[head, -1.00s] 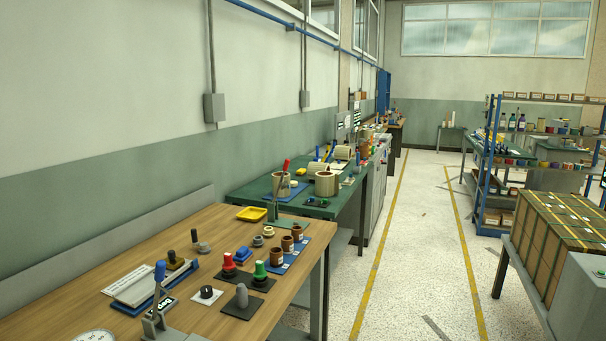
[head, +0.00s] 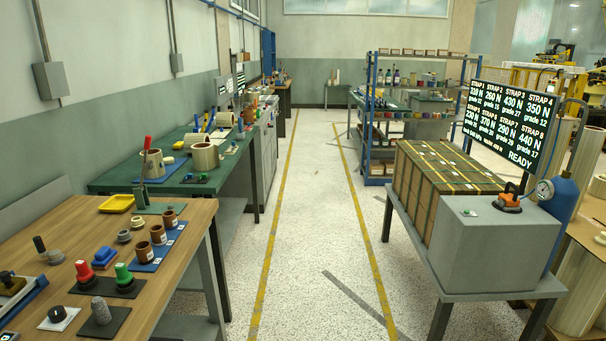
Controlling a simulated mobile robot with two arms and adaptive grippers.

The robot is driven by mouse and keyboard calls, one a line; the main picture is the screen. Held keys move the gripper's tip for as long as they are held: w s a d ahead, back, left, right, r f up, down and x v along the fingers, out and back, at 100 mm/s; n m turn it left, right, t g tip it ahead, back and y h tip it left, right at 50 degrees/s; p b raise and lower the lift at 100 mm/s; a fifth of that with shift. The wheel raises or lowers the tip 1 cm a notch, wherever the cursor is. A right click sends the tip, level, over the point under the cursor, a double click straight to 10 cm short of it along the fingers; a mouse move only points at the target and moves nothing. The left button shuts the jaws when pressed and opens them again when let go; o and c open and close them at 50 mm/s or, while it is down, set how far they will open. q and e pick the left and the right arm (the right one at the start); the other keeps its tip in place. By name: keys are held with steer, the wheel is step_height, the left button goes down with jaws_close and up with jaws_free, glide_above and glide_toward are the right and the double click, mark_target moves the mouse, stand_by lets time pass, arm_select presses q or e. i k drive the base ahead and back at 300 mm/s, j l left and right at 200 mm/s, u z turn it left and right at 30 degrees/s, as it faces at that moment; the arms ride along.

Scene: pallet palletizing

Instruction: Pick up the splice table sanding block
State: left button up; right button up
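Neither of my grippers is in view. A small blue block (head: 103,256) that may be the sanding block lies on the wooden table (head: 190,224) at the left, behind the red-topped and green-topped knobs. I cannot tell for certain that it is the sanding block, or which table is the splice table. A green-topped table (head: 118,179) stands beyond the wooden one, with large pale rolls (head: 205,156) and small items too small to identify.
A floor aisle (head: 310,230) between yellow lines runs clear down the middle. At right, a grey-legged bench (head: 475,296) carries a strapped brown stack (head: 450,180) and a grey box (head: 490,245). A strap display (head: 507,125) stands behind them. A blue shelf rack (head: 370,120) is farther back.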

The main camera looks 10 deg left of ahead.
mark_target(179, 145)
steer(key=i+z, duration=0.25)
steer(key=i, duration=1.9)
steer(key=i+u, duration=0.15)
steer(key=i, duration=0.3)
steer(key=i+l+u, duration=0.1)
steer(key=i, duration=0.4)
steer(key=i+l+u, duration=0.15)
steer(key=i, duration=0.3)
steer(key=i+l+u, duration=0.15)
steer(key=i, duration=0.3)
